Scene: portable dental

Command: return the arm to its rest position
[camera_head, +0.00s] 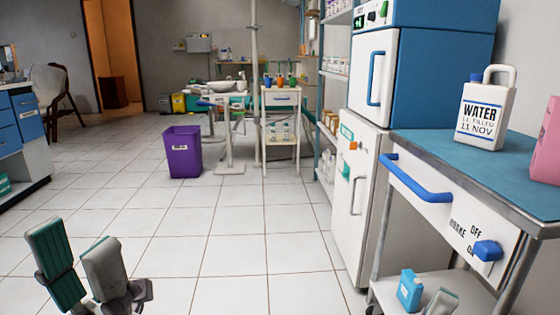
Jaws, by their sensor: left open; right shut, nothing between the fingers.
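My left gripper (76,248) is at the lower left of the head view, above the tiled floor. Its two fingers, one green-faced and one grey, stand apart with nothing between them. The rest of both arms is out of view.
A blue-topped cart (420,141) with a blue handle stands at right, bearing a water jug (485,112). A white cabinet (355,205) stands behind. A purple bin (183,153) stands on open floor.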

